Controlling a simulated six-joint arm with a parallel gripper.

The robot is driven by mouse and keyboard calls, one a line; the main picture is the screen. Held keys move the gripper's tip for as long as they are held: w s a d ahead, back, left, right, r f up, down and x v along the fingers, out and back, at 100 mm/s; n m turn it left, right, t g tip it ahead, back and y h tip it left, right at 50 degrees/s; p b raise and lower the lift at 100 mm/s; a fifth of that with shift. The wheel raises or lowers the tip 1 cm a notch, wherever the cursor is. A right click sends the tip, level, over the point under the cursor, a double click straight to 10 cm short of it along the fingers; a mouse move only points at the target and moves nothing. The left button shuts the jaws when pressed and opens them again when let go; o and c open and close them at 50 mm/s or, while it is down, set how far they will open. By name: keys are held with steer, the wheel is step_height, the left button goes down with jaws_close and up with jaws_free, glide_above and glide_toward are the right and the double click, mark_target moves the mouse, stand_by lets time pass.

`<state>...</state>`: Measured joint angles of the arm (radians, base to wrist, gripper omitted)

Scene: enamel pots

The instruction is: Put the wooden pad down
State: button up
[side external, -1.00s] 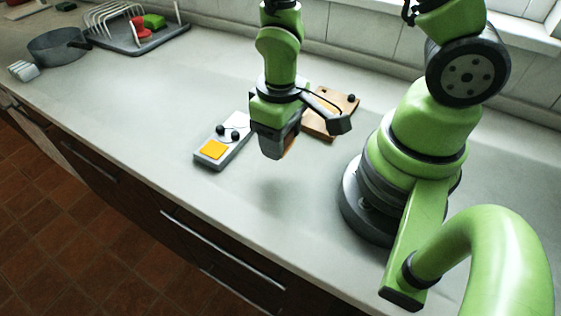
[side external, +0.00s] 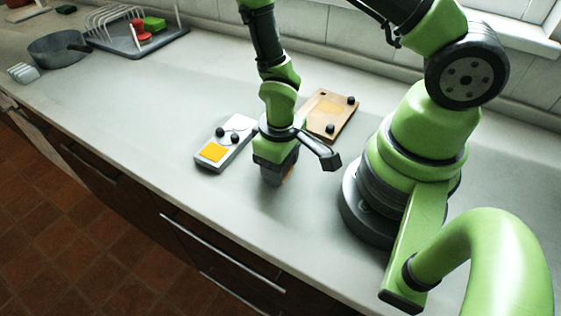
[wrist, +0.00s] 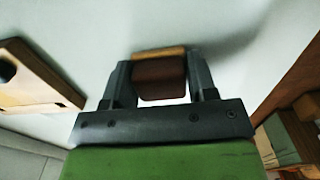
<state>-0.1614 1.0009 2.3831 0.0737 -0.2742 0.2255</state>
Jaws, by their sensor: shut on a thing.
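My gripper (side external: 275,180) points down, low over the counter, between the white board and my base. In the wrist view my gripper (wrist: 160,85) is shut on the wooden pad (wrist: 160,80), a small dark brown block with a lighter wood edge. In the side view only a sliver of the pad (side external: 288,173) shows behind the fingers. I cannot tell whether its underside touches the counter.
A grey pot (side external: 58,46) and a dish rack (side external: 130,30) stand far left. The front counter is clear.

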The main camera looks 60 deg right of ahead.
steer(key=o, duration=0.8)
steer(key=shift+o, duration=0.2)
steer(key=s+r+m+t+y, duration=0.1)
steer(key=s+r+m+t, duration=0.1)
steer(key=r, duration=1.3)
steer(key=s+r+m+t+y, duration=0.1)
steer(key=s+r+t, duration=0.3)
steer(key=r, duration=1.2)
steer(key=shift+d+m+t, duration=0.3)
steer(key=shift+m+t, duration=0.2)
steer(key=shift+t, duration=0.1)
